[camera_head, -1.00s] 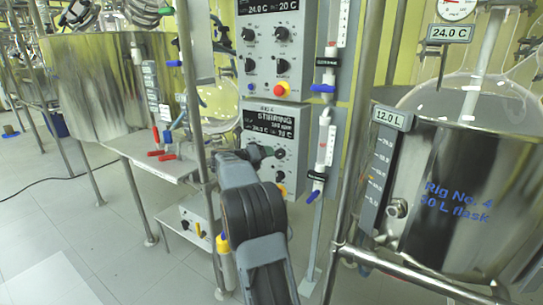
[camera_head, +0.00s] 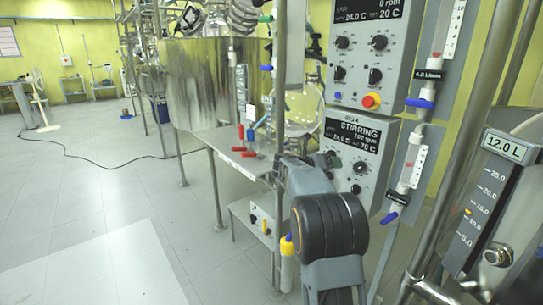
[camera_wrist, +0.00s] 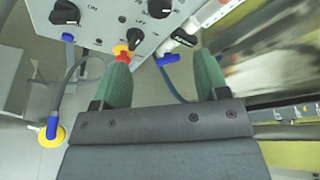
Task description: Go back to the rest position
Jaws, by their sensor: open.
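My gripper (camera_wrist: 163,72) shows in the wrist view with its two green fingers apart and nothing between them. Beyond the fingers are the lower face of a grey control box (camera_wrist: 115,22) with black knobs, and a red and yellow button partly behind the left finger. In the head view my arm reaches up in front of the control box marked STIRRING (camera_head: 355,150). The gripper's fingers are hidden there behind my own arm.
A steel vessel (camera_head: 200,85) stands at left behind a metal shelf (camera_head: 225,140) with red-handled valves. A level gauge reading 12.0 L (camera_head: 490,205) and steel poles are close at right. A white fan (camera_head: 40,100) stands far left. The tiled floor (camera_head: 80,220) at left is clear.

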